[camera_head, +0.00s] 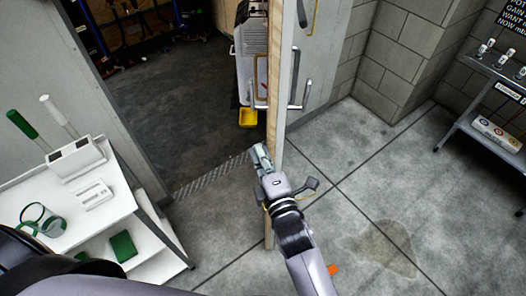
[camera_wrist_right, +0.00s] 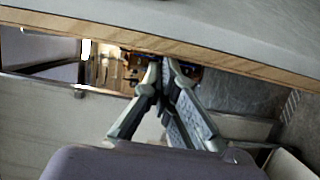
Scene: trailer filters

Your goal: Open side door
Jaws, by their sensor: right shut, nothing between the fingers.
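The side door (camera_head: 312,75) stands open in the head view, seen almost edge-on, with its wooden edge towards me. A metal pull handle (camera_head: 306,94) sticks out on its right face. My right gripper (camera_head: 259,152) is in front of the door's lower edge, on the doorway side. In the right wrist view the gripper (camera_wrist_right: 166,66) is shut and empty, its fingertips close to the wooden door edge (camera_wrist_right: 215,57). Whether they touch the door, I cannot tell. My left gripper is not in view.
The open doorway with dark floor (camera_head: 185,100) lies left of the door. A white cart (camera_head: 130,200) with tools stands at the left. A metal shelf (camera_head: 475,125) stands at the right by a block wall.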

